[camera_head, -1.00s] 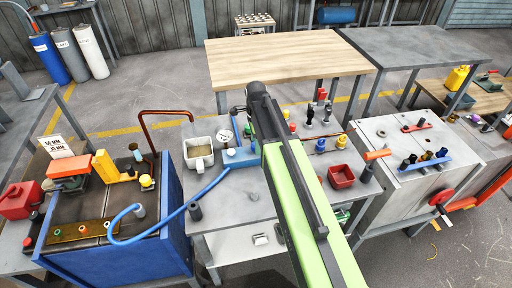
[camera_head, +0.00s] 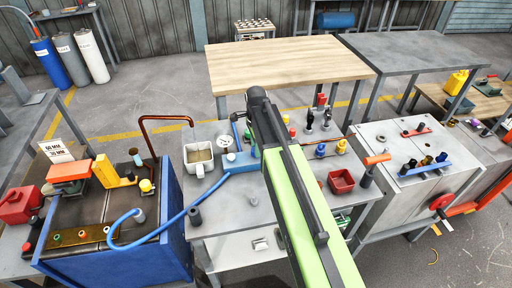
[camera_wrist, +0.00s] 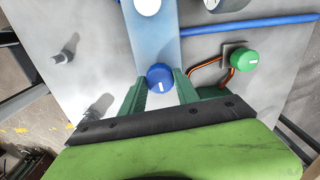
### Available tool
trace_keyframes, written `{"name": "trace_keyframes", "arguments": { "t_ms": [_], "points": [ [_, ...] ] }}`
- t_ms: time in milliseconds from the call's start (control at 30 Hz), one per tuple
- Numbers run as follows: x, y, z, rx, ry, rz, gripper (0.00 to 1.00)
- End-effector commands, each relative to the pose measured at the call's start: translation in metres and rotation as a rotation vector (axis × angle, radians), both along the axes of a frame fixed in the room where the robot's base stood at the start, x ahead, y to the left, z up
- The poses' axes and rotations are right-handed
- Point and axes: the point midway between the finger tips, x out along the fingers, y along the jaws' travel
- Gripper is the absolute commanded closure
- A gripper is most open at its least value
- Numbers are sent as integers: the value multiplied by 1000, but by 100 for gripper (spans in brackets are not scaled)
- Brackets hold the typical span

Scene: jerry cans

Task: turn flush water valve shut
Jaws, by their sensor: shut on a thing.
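In the wrist view a round blue knob (camera_wrist: 160,73) with a short white mark stands at the end of a blue block (camera_wrist: 150,38). The mark runs roughly up and down in that view. My gripper (camera_wrist: 160,82) has its two green fingers on either side of the knob and is shut on it. In the head view the blue block (camera_head: 240,163) lies on the grey bench (camera_head: 225,222) beside a grey mug. My green arm hides the knob and my gripper there.
A green knob (camera_wrist: 242,60) with orange wires stands right of my fingers. A blue hose (camera_head: 205,192) runs left from the block. A grey mug (camera_head: 198,156), a gauge (camera_head: 225,141) and a red bin (camera_head: 342,181) stand near my arm. The bench front is mostly clear.

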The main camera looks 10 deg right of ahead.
Motion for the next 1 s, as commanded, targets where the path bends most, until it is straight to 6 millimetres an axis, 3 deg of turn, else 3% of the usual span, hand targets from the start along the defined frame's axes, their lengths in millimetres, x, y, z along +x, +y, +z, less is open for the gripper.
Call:
{"name": "trace_keyframes", "arguments": {
  "t_ms": [1000],
  "points": [
    [-1,0,0,0,2,913,100]
  ]
}}
